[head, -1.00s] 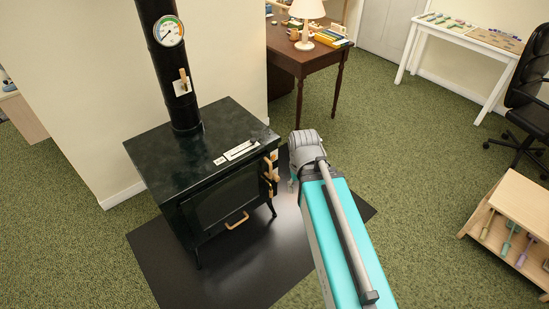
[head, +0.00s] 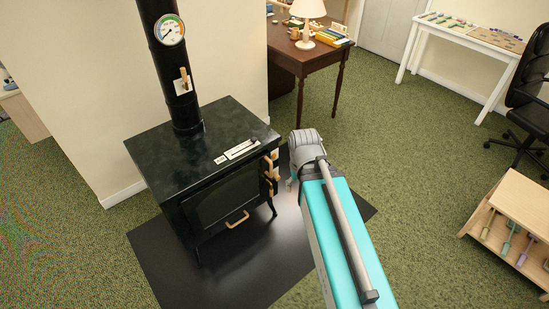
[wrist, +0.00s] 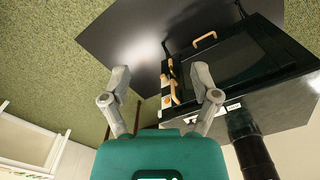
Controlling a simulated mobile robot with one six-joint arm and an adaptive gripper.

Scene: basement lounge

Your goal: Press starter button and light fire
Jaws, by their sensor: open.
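The black stove (head: 150,155) stands on a dark floor plate left of my arm, its glass door (head: 222,202) shut. Wooden handles or knobs (head: 270,168) sit at its front right corner, and a wooden handle (head: 237,219) sits low on the front. White labels (head: 240,150) lie on its top. I cannot pick out the starter button, and no flame shows. In the wrist view, my gripper (wrist: 161,80) is open and empty, its fingers apart, with the stove (wrist: 275,100) and its wooden knobs (wrist: 168,90) beyond it. In the head view my arm mostly hides the gripper, just right of the stove.
The stove pipe (head: 183,105) carries a round gauge (head: 170,30) and a small tag. A brown desk (head: 310,58) with a lamp stands behind. A white table (head: 470,38), black chair (head: 525,100) and wooden rack (head: 515,225) are at right. Green carpet between is clear.

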